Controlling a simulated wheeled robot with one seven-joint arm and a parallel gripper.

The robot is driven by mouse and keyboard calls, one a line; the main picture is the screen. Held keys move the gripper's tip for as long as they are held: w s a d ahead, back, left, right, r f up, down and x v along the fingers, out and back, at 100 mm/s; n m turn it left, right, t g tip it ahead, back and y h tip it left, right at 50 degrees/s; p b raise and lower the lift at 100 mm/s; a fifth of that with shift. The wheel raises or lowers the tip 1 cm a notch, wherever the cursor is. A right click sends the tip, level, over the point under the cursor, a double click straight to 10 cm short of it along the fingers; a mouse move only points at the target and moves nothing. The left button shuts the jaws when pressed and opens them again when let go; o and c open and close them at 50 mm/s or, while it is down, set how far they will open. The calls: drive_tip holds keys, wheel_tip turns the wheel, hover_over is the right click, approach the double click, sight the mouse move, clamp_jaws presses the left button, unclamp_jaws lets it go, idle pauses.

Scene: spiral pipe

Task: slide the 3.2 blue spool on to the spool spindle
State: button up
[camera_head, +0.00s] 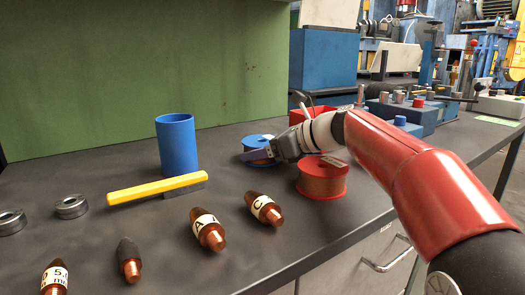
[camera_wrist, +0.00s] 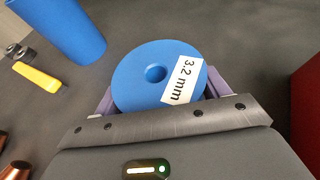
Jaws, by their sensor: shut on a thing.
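The blue spool (camera_wrist: 135,83) with its white "3.2 mm" label and centre hole fills the middle of the wrist view. My gripper (camera_wrist: 160,92) has its purple fingers on either side of it, shut on its rim. In the head view the blue spool (camera_head: 256,142) is at the table's middle, partly hidden by my gripper (camera_head: 264,153). Whether it rests on the table or is slightly raised I cannot tell. I cannot make out a spool spindle in either view.
A red spool (camera_head: 322,182) stands close, in front of my arm. A red box (camera_head: 318,112) is behind my gripper. A blue cylinder (camera_head: 177,146) and a yellow bar (camera_head: 155,189) are at left. Several copper-tipped pieces (camera_head: 208,230) lie along the front. Blue machine parts (camera_head: 408,118) stand at right.

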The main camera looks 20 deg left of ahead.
drive_tip(key=shift+r, duration=0.2)
drive_tip(key=shift+c, duration=0.7)
wheel_tip(320, 180, up, 20)
drive_tip(key=p, duration=0.9)
drive_tip(key=shift+w+a, duration=0.1)
